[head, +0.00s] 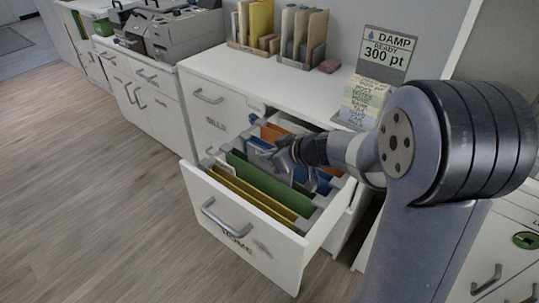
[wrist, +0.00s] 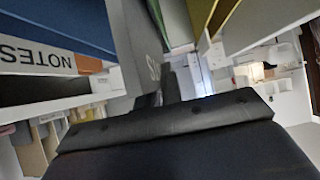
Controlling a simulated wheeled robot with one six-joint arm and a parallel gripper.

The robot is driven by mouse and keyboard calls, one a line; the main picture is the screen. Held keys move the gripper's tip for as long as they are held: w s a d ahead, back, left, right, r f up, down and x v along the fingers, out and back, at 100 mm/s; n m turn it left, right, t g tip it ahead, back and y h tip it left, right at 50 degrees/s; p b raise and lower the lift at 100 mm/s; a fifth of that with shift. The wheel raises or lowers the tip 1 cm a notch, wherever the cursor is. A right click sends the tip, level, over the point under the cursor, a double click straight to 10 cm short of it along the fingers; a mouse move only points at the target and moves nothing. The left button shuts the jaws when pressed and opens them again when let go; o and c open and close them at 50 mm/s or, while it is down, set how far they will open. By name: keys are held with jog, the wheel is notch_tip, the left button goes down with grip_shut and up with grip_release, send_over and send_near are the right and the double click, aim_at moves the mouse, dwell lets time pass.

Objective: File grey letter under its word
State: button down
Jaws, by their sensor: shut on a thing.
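The grey letter (head: 262,146) shows as a grey patch at my gripper (head: 277,158), inside the open drawer (head: 240,226). In the wrist view the grey letter (wrist: 140,60) stands between the blue folder and the green folder, with part of a word on it starting with what looks like S. My gripper (wrist: 160,98) is shut on it. The green folder (head: 252,180) is in front of the gripper and the yellow folder (head: 250,198) nearer the drawer front. The letter's lower part is hidden.
An orange folder (head: 270,133) is at the drawer's back. Floor in front is clear.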

jog(key=c, duration=1.5)
grip_release()
jog(key=p+v, duration=0.1)
jog(key=v, duration=0.9)
jog(key=shift+s+d+r, duration=0.15)
jog(key=shift+s+d, duration=0.1)
jog(key=shift+d, duration=0.05)
jog(key=b+x, duration=0.1)
jog(key=x, duration=0.9)
jog(key=shift+a, duration=0.2)
jog(key=shift+w+a+p, duration=0.2)
jog(key=shift+w+p, duration=0.1)
jog(key=shift+p, duration=0.05)
jog(key=shift+r+p, duration=0.5)
jog(key=shift+p, duration=0.2)
jog(key=shift+d+f, duration=0.1)
